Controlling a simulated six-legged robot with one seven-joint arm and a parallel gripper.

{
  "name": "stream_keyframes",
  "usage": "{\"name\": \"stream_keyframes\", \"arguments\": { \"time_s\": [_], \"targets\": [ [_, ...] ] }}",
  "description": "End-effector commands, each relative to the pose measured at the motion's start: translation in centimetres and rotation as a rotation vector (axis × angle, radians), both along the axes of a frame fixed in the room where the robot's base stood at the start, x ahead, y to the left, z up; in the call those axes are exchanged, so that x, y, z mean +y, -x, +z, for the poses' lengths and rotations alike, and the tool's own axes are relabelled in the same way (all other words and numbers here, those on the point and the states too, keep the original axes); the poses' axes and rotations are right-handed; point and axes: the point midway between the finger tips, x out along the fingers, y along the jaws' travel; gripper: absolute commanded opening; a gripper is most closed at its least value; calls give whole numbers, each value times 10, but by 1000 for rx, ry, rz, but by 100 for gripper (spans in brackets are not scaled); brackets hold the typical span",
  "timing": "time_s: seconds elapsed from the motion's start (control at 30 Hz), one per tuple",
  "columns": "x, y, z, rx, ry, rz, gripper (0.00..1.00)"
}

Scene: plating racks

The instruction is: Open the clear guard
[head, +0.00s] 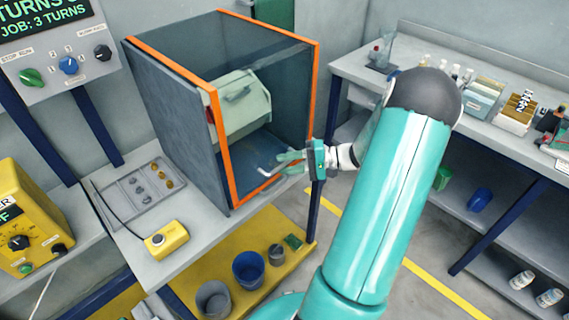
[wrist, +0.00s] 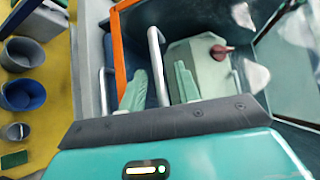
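The clear guard (head: 262,78) is a see-through, orange-edged cover on a grey cabinet, and it looks closed. A pale bar handle (head: 266,171) shows low at its front. My gripper (head: 288,161) is at this handle, near the lower right of the guard. In the wrist view the handle bar (wrist: 158,62) runs between the two green fingers of my gripper (wrist: 160,88). The fingers are apart, with narrow gaps beside the bar; contact cannot be told. A pale green machine (head: 240,104) sits inside the cabinet.
A control panel (head: 62,62) with knobs is at the upper left. A yellow button box (head: 166,239) and a parts tray (head: 139,188) lie on the left bench. Buckets (head: 248,268) stand on a yellow shelf below. A bench with boxes (head: 482,100) is at the right.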

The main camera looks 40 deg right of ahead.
Motion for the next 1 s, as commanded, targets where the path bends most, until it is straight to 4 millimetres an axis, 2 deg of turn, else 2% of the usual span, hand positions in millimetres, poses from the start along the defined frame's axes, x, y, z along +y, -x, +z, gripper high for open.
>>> {"name": "stream_keyframes", "arguments": {
  "time_s": [0.1, 0.37, 0.4, 0.57, 1.0],
  "targets": [
    [6, -6, -1, 0, 0, 1, 32],
    [8, -7, -2, 0, 0, 1, 32],
    [8, -7, -2, 0, 0, 1, 30],
    [8, -7, -2, 0, 0, 1, 0],
    [10, -6, 3, 8, 1, 1, 0]
  ]
}}
